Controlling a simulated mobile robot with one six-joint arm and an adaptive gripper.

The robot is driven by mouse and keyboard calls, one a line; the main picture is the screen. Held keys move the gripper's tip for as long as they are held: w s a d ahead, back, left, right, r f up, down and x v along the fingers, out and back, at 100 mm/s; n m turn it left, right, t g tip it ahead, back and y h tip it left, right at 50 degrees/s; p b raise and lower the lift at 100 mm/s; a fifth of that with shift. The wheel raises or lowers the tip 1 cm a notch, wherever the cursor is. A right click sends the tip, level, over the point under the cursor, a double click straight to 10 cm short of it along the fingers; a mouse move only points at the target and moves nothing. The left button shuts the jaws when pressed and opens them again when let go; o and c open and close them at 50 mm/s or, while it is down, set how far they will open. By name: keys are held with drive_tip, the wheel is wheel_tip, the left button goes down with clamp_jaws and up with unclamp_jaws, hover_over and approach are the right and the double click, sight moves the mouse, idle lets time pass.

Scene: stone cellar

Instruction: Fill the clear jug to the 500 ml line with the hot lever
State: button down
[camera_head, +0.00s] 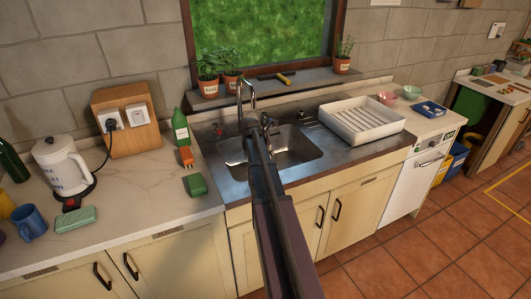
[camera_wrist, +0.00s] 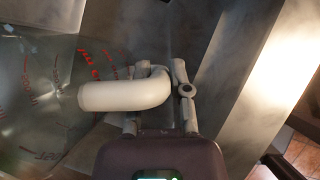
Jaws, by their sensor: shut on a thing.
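The clear jug (camera_wrist: 45,90) fills the left of the wrist view, see-through, with red markings. Its pale, curved handle (camera_wrist: 120,95) reaches between the fingers of my gripper (camera_wrist: 162,80), which is shut on it. In the head view my gripper (camera_head: 265,124) is over the sink, just right of the tap (camera_head: 247,95); I cannot make out the jug there. A small red part, perhaps the hot lever (camera_head: 218,128), shows left of the tap. The 500 ml line and any water level cannot be told.
The metal sink (camera_head: 300,152) has a white dish rack (camera_head: 361,121) to its right. A green bottle (camera_head: 180,128) and a green sponge (camera_head: 195,185) are on its left. A white kettle (camera_head: 62,165) stands further left. Potted plants (camera_head: 209,88) line the sill behind.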

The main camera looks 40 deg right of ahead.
drive_tip(key=shift+r, duration=0.15)
wheel_tip(320, 180, up, 7)
drive_tip(key=p, duration=0.7)
drive_tip(key=shift+s, duration=0.15)
wheel_tip(320, 180, down, 7)
drive_tip(key=b, duration=0.6)
drive_tip(key=shift+b, duration=0.35)
drive_tip(key=shift+r, duration=0.1)
